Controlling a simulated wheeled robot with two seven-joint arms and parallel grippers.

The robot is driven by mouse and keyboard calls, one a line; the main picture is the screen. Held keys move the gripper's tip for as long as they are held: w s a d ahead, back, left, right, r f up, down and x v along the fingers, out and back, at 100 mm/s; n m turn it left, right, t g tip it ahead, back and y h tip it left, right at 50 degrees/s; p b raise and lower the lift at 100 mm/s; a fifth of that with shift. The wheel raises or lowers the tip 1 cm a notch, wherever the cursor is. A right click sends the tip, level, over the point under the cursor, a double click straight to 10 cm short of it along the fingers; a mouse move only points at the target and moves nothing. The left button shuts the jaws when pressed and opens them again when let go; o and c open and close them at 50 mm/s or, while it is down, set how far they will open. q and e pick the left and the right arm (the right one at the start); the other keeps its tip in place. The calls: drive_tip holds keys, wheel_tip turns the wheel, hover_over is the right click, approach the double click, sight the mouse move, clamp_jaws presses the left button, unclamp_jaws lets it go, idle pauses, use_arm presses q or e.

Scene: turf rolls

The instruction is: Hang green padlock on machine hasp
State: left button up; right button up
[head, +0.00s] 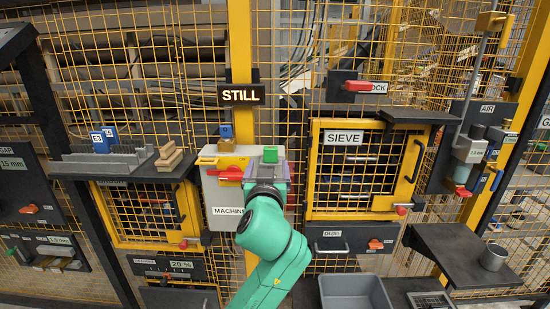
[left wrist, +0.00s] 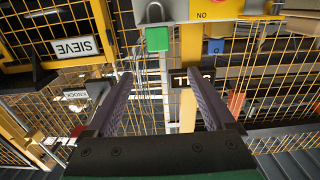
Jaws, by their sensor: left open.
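The green padlock (head: 270,154) shows at the top right of the pale machine box (head: 217,210), just above my left gripper (head: 268,174). In the left wrist view, which is upside down, the green padlock (left wrist: 157,39) lies beyond the tips of my open left gripper (left wrist: 160,80), centred between them. Its grey shackle (left wrist: 155,11) points towards the top of that picture. I cannot tell what supports the padlock. A red handle (head: 230,174) and a yellow part (head: 207,160) are on the box, left of my gripper. My arm hides the box's right side; I cannot make out the hasp clearly. My right gripper is out of view.
A blue padlock (head: 226,131) is above the box, under the STILL sign (head: 241,95). The yellow SIEVE door (head: 365,175) is to the right. A shelf (head: 110,160) with blue tagged pieces stands left. A grey bin (head: 355,291) is at lower right.

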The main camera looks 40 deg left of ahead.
use_arm(q)
drive_tip(key=p, duration=0.2)
approach(270, 147)
drive_tip(key=x, duration=0.4)
drive_tip(key=shift+w+d+r, duration=0.1)
drive_tip(key=shift+w+d, duration=0.1)
drive_tip(key=shift+d, duration=0.1)
drive_tip(key=w+a+p, duration=0.2)
drive_tip(key=shift+w+a+r+p, duration=0.15)
drive_tip(key=shift+a+r+p, duration=0.15)
drive_tip(key=shift+p, duration=0.1)
drive_tip(key=shift+w+a+f, duration=0.2)
drive_tip(key=shift+w+a, duration=0.1)
drive_tip(key=shift+w, duration=0.2)
drive_tip(key=shift+w+a+f, duration=0.2)
drive_tip(key=shift+w+a, duration=0.1)
drive_tip(key=shift+w, duration=0.15)
drive_tip(key=shift+w+a+f, duration=0.1)
drive_tip(key=shift+w+f, duration=0.05)
drive_tip(key=shift+f, duration=0.05)
drive_tip(key=shift+r, duration=0.1)
clamp_jaws()
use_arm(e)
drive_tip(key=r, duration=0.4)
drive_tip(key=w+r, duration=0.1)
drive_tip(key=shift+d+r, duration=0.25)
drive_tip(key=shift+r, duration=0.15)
